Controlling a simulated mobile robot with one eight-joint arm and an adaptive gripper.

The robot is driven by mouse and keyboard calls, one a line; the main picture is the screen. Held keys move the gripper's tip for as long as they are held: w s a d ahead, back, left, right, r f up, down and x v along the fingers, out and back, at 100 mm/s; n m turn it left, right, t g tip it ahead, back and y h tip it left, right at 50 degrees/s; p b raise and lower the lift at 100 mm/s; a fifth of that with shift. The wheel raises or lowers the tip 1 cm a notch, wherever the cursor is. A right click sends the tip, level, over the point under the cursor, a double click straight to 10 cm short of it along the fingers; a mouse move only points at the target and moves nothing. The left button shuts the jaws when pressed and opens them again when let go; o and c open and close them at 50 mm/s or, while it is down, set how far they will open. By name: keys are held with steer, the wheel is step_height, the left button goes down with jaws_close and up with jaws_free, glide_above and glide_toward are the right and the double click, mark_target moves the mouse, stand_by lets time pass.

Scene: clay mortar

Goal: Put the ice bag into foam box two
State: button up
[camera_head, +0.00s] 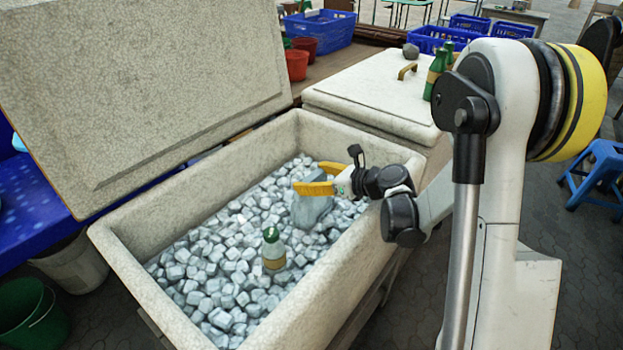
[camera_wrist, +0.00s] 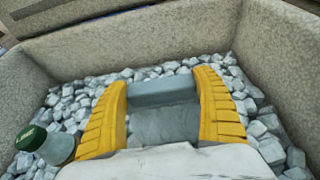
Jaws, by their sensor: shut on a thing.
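The ice bag (camera_head: 312,212) is a pale blue-grey block in the open foam box (camera_head: 345,262), among loose ice cubes. My gripper (camera_head: 318,179), with yellow fingers, reaches over the box's right wall and is shut on the bag. In the wrist view the bag (camera_wrist: 165,118) lies between the two fingers (camera_wrist: 163,82), and the fingers hide its sides. Its underside is hidden, so I cannot tell whether it rests on the ice. A second foam box (camera_head: 370,92), lid closed, stands behind the open one. No number shows on either box.
A green-capped bottle (camera_head: 273,251) stands in the ice; it also shows in the wrist view (camera_wrist: 45,143). The raised lid (camera_head: 140,90) stands at the left.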

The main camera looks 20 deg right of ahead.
steer(key=o, duration=1.4)
steer(key=p+v, duration=0.5)
steer(key=v, duration=0.7)
steer(key=s+a+r+n+g+h, duration=0.3)
steer(key=s+a+r+n, duration=0.35)
steer(key=n, duration=0.65)
steer(key=s+n+h, duration=0.1)
steer(key=s+n, duration=0.3)
steer(key=n, duration=0.1)
steer(key=s+r+n+h, duration=0.1)
steer(key=s+n+h, duration=0.1)
steer(key=s+n, duration=0.3)
steer(key=s+n+h, duration=0.1)
steer(key=s+n, duration=0.4)
steer(key=shift+r+n+g+h, duration=0.2)
steer(key=shift+n+g+h, duration=0.1)
steer(key=shift+n+h, duration=0.1)
